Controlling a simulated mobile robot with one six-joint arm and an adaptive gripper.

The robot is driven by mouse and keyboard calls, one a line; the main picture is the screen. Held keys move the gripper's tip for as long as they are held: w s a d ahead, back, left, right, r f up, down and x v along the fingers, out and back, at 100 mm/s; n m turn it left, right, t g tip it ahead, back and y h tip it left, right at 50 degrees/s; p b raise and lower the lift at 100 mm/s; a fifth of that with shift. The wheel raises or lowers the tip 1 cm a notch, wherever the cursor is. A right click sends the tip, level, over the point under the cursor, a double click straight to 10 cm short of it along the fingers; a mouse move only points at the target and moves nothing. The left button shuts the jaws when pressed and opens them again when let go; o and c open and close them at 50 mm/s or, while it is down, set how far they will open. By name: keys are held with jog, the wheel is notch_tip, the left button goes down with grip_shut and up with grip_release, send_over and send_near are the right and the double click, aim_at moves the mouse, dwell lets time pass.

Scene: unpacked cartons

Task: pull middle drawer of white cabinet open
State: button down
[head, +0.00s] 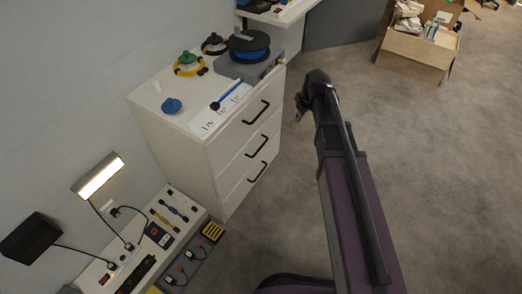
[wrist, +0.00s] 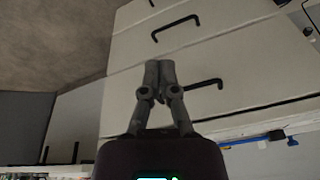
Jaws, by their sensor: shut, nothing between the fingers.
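The white cabinet (head: 178,146) stands against the wall with three drawers, all looking closed, each with a black bar handle. The middle drawer (head: 236,159) has its handle (head: 257,146) between the upper and lower ones. In the wrist view the cabinet appears upside down, with the middle handle (wrist: 175,27) above the top drawer's handle (wrist: 205,84). My gripper (head: 300,114) is to the right of the cabinet front, apart from it. Its fingers (wrist: 160,66) are together and empty, overlapping the top drawer front in the wrist view. The fingertips are small in the head view.
A low bench with tools (head: 170,215) stands at the lower left. Open carpet (head: 440,160) lies right; a carton (head: 415,55) is far back.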

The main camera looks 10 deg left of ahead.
jog(key=w+a+f+n+y+b, duration=0.1)
jog(key=w+a+f+n+b, duration=0.3)
jog(key=w+a+f+b, duration=0.2)
jog(key=shift+w+a+f+b, duration=0.15)
jog(key=shift+a+f+b, duration=0.8)
jog(key=shift+a+f, duration=0.65)
jog(key=shift+a+r, duration=0.1)
jog(key=shift+a, duration=0.1)
jog(key=b, duration=1.9)
send_over(259, 142)
jog(key=s, duration=0.4)
jog(key=f, duration=1.2)
jog(key=d+f, duration=0.1)
jog(key=f, duration=0.5)
jog(key=shift+w+f, duration=0.1)
jog(key=shift+f, duration=0.2)
